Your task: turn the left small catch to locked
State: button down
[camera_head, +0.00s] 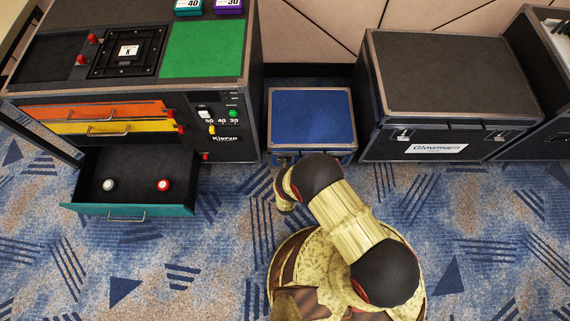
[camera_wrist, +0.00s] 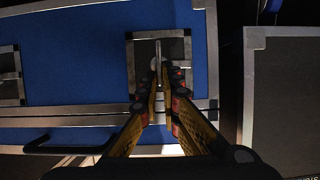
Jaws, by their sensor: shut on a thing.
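The blue case (camera_head: 310,103) stands on the floor between two larger units. In the wrist view its blue front (camera_wrist: 75,60) shows two small catches in metal-framed dishes. My gripper (camera_wrist: 158,82) is shut on the thin metal tab of one catch (camera_wrist: 158,48), at the picture's middle. The wrist view appears turned over, which makes this the left catch. The tab stands in line with the fingers; their tips hide its near end. The other catch (camera_wrist: 8,76) is partly cut off at the picture's edge. In the head view my arm hides the fingertips.
The cabinet (camera_head: 215,75) stands close to the left of the blue case, with its teal drawer (camera_head: 130,209) pulled out. A large dark case (camera_head: 450,75) stands to the right. A black bar-like part (camera_wrist: 62,148) lies near the fingers in the wrist view. Carpet in front is open.

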jog(key=shift+d+f+m+t+y, duration=0.4)
jog(key=shift+m+y, duration=0.65)
jog(key=shift+m, duration=0.7)
jog(key=shift+d+f+m+t+y, duration=0.35)
jog(key=shift+m+y, duration=0.65)
jog(key=shift+m, duration=0.8)
jog(key=shift+d+f+m+t+y, duration=0.3)
jog(key=shift+d+m+y, duration=0.25)
jog(key=shift+m+y, duration=0.85)
jog(key=shift+m+h, duration=0.35)
jog(key=shift+m, duration=0.2)
jog(key=c, duration=2)
grip_release()
jog(key=shift+c, duration=0.2)
jog(key=shift+r, duration=0.2)
